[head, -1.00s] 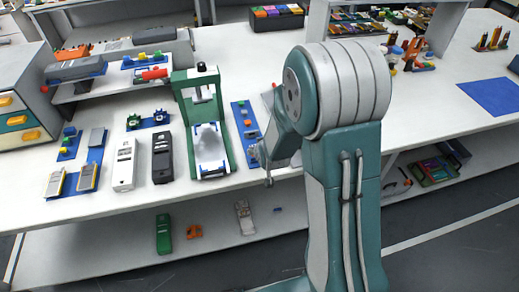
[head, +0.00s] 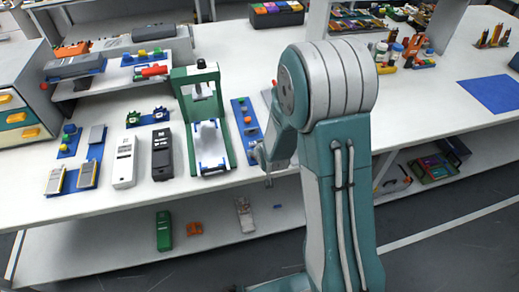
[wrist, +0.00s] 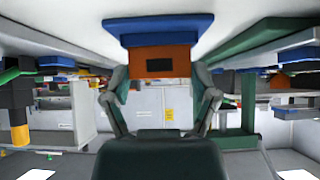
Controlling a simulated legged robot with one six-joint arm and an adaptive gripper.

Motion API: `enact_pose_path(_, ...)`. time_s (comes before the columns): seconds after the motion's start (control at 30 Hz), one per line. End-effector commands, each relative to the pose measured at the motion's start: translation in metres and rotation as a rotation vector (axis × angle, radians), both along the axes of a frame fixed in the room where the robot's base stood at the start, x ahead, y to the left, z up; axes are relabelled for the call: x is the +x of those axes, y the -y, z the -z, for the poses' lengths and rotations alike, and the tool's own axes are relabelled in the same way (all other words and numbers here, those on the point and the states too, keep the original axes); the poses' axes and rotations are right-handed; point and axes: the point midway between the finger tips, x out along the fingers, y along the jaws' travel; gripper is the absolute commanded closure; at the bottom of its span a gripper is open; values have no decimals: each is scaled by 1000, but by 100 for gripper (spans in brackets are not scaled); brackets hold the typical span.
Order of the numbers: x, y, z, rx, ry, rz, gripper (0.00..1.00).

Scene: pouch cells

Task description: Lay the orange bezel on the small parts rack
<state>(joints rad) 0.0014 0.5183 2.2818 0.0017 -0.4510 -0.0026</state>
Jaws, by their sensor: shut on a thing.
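In the wrist view my gripper (wrist: 160,88) is shut on the orange bezel (wrist: 158,54), a small orange block shape with a dark rectangular opening. A blue slab (wrist: 158,28) lies directly beyond the bezel; I cannot tell whether they touch. In the head view my gripper (head: 263,164) is mostly hidden by my arm, near the front end of a narrow blue strip (head: 241,108) carrying small parts. The bezel does not show clearly there. I cannot tell for sure which blue piece is the small parts rack.
A green press frame (head: 182,110) stands just left of the strip. Black (head: 162,155) and white (head: 124,162) devices lie farther left. A lower shelf holds a green device (head: 163,231) and an orange part (head: 195,229).

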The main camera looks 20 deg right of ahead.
Motion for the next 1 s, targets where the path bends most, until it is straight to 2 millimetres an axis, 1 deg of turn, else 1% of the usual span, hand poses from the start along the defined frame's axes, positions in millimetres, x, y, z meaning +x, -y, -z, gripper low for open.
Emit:
enact_pose_path(0.27, 0, 0, 7, 0, -1, 0, 43)
enact_pose_path(0.3, 0, 0, 7, 0, -1, 0, 20)
enact_pose_path(0.33, 0, 0, 7, 0, 0, 0, 7)
enact_pose_path(0.37, 0, 0, 6, 0, 0, 0, 0)
enact_pose_path(0.8, -1, 0, 6, 0, 0, 0, 0)
enact_pose_path(0.93, -7, 0, -2, 0, 2, 0, 0)
enact_pose_path(1.0, -14, 0, -9, 0, 2, 0, 0)
